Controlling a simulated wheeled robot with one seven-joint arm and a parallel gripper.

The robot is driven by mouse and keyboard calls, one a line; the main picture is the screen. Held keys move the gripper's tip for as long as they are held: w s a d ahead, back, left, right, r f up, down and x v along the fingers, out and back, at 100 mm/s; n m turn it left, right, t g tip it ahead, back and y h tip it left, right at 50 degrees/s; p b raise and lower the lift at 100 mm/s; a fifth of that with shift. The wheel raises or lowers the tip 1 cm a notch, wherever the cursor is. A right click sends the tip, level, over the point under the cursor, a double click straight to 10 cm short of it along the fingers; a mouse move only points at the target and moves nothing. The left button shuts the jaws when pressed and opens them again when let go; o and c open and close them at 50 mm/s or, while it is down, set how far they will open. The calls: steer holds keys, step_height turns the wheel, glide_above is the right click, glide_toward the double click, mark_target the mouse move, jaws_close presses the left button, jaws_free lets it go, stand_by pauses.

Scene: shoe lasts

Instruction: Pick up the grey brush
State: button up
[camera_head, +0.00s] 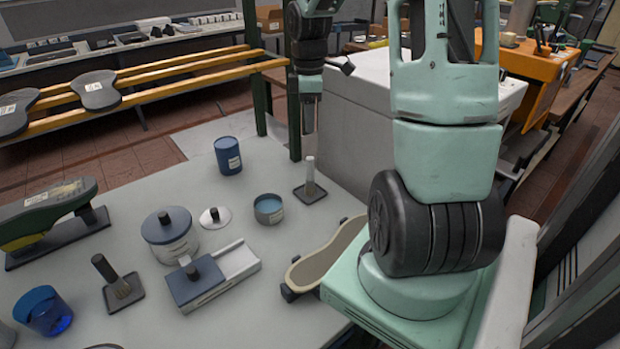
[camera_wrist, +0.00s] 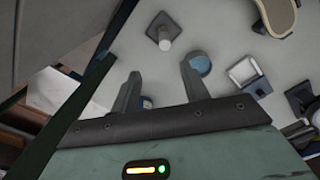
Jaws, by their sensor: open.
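A brush with a light grey upper part (camera_head: 310,170) stands upright on a dark square base near the table's far right edge. It also shows in the wrist view (camera_wrist: 164,42), seen from above, beyond my fingertips and apart from them. A second brush (camera_head: 118,283) with a dark top stands on a dark base at the front left; it is farther from my gripper. My gripper (camera_wrist: 160,78) is open, with nothing held between its fingers. In the head view my gripper (camera_head: 307,115) hangs above the table's far edge, above the light grey brush.
A green post (camera_head: 293,110) stands close by.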

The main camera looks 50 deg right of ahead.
glide_above(310, 179)
steer(key=w+d, duration=0.1)
step_height(310, 179, down, 10)
steer(key=shift+w+d+f+p, duration=0.1)
steer(key=shift+w+d+p, duration=0.05)
steer(key=shift+p, duration=0.2)
steer(key=shift+s+a+f+p, duration=0.1)
steer(key=shift+s+f+p, duration=0.15)
steer(key=shift+f, duration=1.1)
steer(key=shift+s+a+f+p, duration=0.1)
steer(key=shift+f+p, duration=0.1)
steer(key=shift+f, duration=1.1)
steer(key=shift+c, duration=0.4)
jaws_close()
